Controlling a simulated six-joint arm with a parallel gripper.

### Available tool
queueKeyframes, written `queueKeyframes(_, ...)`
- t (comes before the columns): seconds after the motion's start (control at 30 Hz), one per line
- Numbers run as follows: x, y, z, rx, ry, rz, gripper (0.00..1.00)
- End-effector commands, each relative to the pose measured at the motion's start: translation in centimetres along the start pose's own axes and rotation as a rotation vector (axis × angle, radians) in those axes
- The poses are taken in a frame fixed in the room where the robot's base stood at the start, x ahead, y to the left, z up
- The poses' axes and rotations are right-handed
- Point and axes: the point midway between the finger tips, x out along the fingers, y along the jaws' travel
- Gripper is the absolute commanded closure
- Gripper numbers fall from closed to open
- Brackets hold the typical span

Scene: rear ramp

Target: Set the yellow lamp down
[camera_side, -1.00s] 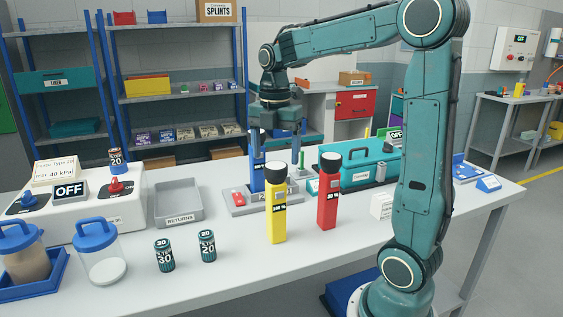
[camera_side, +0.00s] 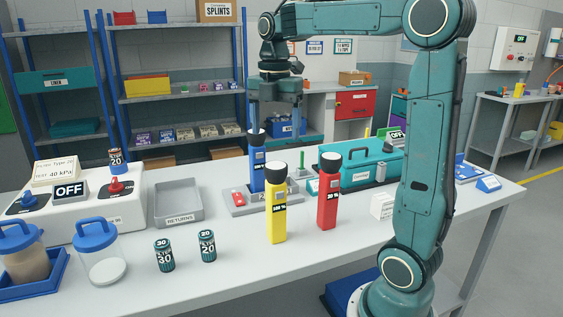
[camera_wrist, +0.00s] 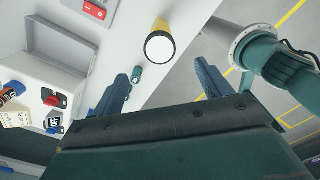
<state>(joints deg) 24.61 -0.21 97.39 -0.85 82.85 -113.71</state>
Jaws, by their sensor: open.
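The yellow lamp (camera_side: 277,212) stands upright on the white bench, its black head on top, with a percentage label on its front. It also shows from above in the wrist view (camera_wrist: 164,27), with a round white face, beyond my fingers. My gripper (camera_side: 275,112) is open and empty in the air above the grey dock (camera_side: 236,210). The blue lamp (camera_side: 257,172) stands upright at the dock, just below the left finger in the side view. The red lamp (camera_side: 328,200) stands upright to the right of the yellow one, apart from it.
Two small dark green batteries (camera_side: 164,255) stand front left of the yellow lamp. A grey returns tray (camera_side: 179,220) is to the left, and a teal case (camera_side: 347,181) lies behind the red lamp. The bench front before the lamps is clear.

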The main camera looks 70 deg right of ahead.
Motion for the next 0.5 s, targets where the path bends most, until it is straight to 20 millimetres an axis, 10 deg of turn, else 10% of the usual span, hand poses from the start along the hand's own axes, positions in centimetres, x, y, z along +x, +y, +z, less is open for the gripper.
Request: queueKeyframes(0.5,0.0,-1.3,-2.4,0.170,-0.016,0.053,0.23)
